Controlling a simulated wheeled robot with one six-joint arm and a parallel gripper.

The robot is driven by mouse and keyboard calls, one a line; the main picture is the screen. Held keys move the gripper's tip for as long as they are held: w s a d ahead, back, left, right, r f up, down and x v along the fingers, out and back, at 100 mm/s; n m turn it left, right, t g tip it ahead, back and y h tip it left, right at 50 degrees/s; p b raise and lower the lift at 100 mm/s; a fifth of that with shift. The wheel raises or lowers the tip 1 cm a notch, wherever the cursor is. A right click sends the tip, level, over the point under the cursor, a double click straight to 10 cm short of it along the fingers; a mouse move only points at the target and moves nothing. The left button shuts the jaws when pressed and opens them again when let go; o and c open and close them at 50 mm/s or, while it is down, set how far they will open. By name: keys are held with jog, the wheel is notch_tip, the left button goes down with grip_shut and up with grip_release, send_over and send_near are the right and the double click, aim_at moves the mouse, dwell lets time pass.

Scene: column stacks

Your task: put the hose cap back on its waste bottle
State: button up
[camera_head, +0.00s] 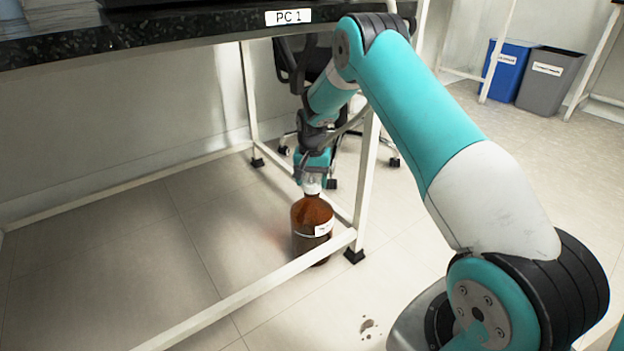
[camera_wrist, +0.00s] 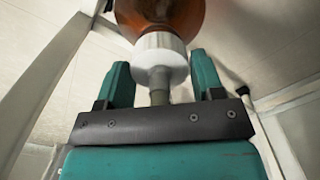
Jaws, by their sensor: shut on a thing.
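The waste bottle (camera_head: 307,217), brown with a white label, stands upright on the floor under the bench, by its front leg. My gripper (camera_wrist: 163,72) is shut on the cap, one teal finger on each side. In the head view my gripper (camera_head: 312,180) is right above the bottle, pointing down, and largely hides the cap.
The bench (camera_head: 170,29) marked PC 1 overhangs the bottle. Its white lower rail (camera_head: 265,289) passes in front of the bottle, and a white leg (camera_head: 367,180) stands just right. A black chair (camera_head: 290,65) is behind. Blue (camera_head: 511,65) and grey (camera_head: 549,78) bins stand far right.

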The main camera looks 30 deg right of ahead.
jog(key=shift+f, duration=0.45)
dwell(0.3)
jog(key=o, duration=1)
jog(key=shift+r, duration=0.15)
